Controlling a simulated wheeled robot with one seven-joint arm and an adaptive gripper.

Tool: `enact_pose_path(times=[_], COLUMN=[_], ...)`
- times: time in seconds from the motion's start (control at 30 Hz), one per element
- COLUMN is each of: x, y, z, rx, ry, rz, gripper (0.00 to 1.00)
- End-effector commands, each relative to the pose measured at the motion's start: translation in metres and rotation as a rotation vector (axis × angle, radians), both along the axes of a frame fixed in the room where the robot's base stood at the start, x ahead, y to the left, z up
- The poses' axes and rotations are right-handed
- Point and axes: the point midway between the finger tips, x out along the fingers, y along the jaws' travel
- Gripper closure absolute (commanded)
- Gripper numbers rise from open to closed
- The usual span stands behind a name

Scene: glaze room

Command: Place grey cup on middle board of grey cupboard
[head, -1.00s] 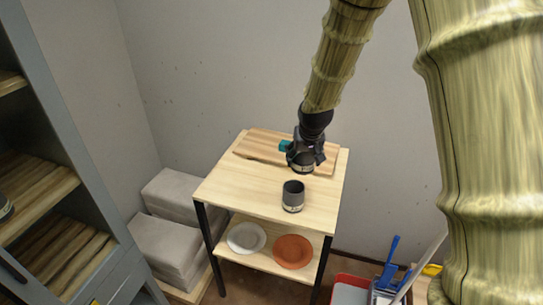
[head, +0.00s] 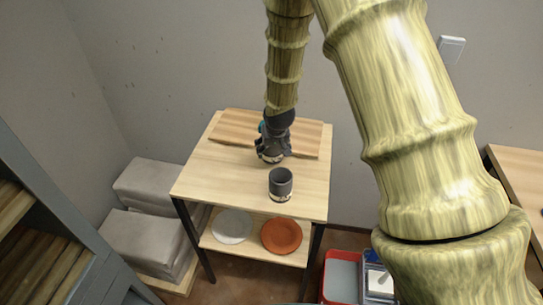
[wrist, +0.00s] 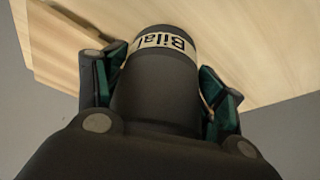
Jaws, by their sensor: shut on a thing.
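My gripper (head: 272,150) is shut on a dark grey cup with a pale label band. In the wrist view the held cup (wrist: 158,85) sits between both fingers, and its label reads "Bila", with the rest turned away. It is over the wooden table near the cutting board; I cannot tell whether it touches the top. A second dark grey cup (head: 281,186) with a pale band stands upright on the table, nearer the front. The grey cupboard (head: 85,245) shows only partly at the lower left, with wooden boards inside; I cannot tell which is the middle one.
The table (head: 225,180) has a cutting board (head: 235,128) at the back. Its lower shelf holds a white plate (head: 232,226) and an orange plate (head: 282,236). Grey blocks (head: 150,240) lie between cupboard and table. A red tub (head: 345,268) stands at the right on the floor.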

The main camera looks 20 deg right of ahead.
Motion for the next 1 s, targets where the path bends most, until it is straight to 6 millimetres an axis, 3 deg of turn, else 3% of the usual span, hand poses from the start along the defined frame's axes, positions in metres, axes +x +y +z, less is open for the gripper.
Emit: enact_pose_path(times=[0.27,0.63,1.0], x=[0.000,0.000,0.000], y=[-0.001,-0.001,-0.001], z=[-0.011,-0.044,-0.049], rx=[-0.001,0.000,0.000], ry=[-0.001,-0.001,-0.002], rz=[-0.001,-0.002,-0.001], gripper=[0.62,0.62,0.62])
